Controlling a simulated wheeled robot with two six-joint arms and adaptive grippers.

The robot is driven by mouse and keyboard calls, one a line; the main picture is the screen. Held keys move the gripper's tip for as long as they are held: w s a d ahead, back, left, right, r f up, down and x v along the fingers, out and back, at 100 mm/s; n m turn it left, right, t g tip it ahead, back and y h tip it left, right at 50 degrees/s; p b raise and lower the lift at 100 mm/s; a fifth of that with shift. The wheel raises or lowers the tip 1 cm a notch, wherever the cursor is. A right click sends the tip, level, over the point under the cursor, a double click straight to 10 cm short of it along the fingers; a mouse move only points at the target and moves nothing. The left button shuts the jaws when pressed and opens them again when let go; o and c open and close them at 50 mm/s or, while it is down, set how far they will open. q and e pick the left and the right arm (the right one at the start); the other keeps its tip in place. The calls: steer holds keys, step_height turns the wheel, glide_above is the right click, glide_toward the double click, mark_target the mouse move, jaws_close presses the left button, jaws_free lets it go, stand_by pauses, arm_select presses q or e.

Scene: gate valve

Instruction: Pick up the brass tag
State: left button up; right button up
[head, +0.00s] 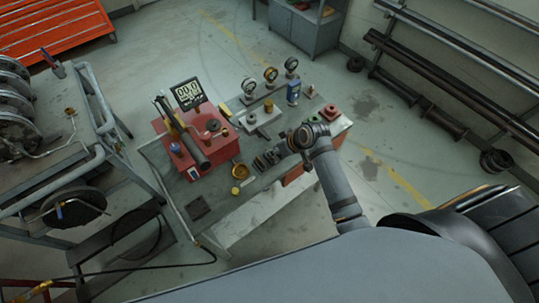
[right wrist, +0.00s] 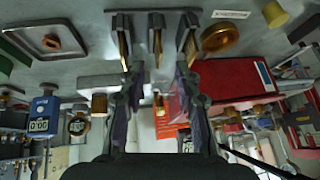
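Three thin brass-coloured pieces stand upright in grey slotted holders in the right wrist view; the middle one (right wrist: 157,42) looks like the brass tag, but I cannot read any mark on it. It lies ahead of my right gripper (right wrist: 157,72), between the lines of its two fingers. The fingers are apart with nothing gripped; I cannot tell whether they touch the outer pieces. In the head view my right gripper (head: 271,157) is low over the bench's near part and hides most of the holders. My left gripper is not in view.
On the bench (head: 222,217), a round brass dish (right wrist: 220,38) sits beside the holders. A red case (head: 198,150) with a display stands left. Gauges (head: 271,74), a blue meter (head: 293,92) and a grey block (head: 262,120) stand behind. The bench's near left is mostly clear.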

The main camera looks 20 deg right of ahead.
steer(key=x, duration=0.3)
steer(key=shift+w+a+f, duration=0.1)
steer(key=shift+w+f, duration=0.05)
steer(key=shift+f, duration=0.05)
jaws_close()
